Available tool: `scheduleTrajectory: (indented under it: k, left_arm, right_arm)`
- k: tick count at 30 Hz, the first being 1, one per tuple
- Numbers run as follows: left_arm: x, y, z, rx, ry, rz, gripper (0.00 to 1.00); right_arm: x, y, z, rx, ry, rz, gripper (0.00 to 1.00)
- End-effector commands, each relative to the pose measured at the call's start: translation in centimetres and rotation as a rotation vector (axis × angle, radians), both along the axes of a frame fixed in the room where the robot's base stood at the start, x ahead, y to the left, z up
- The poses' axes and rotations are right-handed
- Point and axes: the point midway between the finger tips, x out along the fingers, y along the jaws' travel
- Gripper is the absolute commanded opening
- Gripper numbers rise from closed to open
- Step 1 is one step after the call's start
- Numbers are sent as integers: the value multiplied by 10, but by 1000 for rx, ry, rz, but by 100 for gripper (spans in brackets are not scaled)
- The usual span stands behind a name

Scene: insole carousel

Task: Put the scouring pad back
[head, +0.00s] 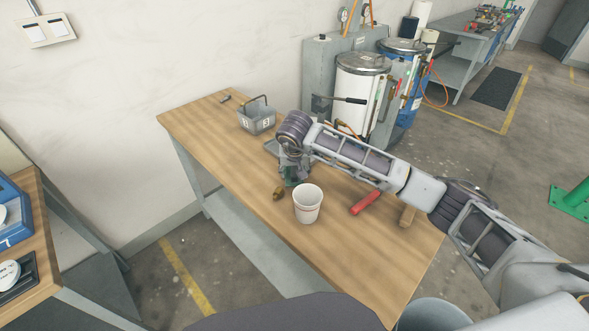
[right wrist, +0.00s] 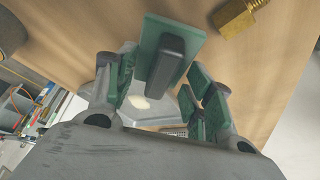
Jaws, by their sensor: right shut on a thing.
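The scouring pad (right wrist: 190,45) is a green rectangle with a dark grey block on its face, seen between the fingers in the right wrist view. My right gripper (head: 289,178) is shut on it, low over the table behind the white cup; in the head view the gripper mostly hides the pad. The fingers with their green pads also show in the right wrist view (right wrist: 165,88). A grey tray (head: 270,147) lies by the gripper, partly hidden; in the right wrist view a pale patch shows on a grey surface behind the pad. My left gripper is not in view.
A grey basket (head: 258,122) with a raised handle stands at the table's far end. A white cup (head: 308,205) and a brass fitting (head: 279,193) stand close to the gripper. A red-handled tool (head: 365,202) and a wooden piece (head: 407,215) lie under my arm. The near table end is clear.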

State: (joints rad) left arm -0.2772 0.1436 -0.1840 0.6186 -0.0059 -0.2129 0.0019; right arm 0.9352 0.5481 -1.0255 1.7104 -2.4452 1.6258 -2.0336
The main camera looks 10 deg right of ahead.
Motion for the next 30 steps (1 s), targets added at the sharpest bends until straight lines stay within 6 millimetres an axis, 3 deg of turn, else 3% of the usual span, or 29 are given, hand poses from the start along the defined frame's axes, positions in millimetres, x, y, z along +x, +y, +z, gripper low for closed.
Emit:
scheduleTrajectory:
  k: [5, 6, 10, 23, 30]
  left_arm:
    - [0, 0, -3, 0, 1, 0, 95]
    - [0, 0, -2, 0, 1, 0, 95]
    - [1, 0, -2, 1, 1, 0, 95]
    - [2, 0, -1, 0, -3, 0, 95]
    - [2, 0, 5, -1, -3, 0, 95]
  right_arm:
    - [0, 0, -3, 0, 0, 0, 30]
    - [0, 0, -3, 0, 0, 0, 56]
    - [0, 0, -2, 0, 0, 0, 73]
    - [0, 0, -2, 0, 0, 0, 74]
    - [-2, 0, 8, -1, -1, 1, 74]
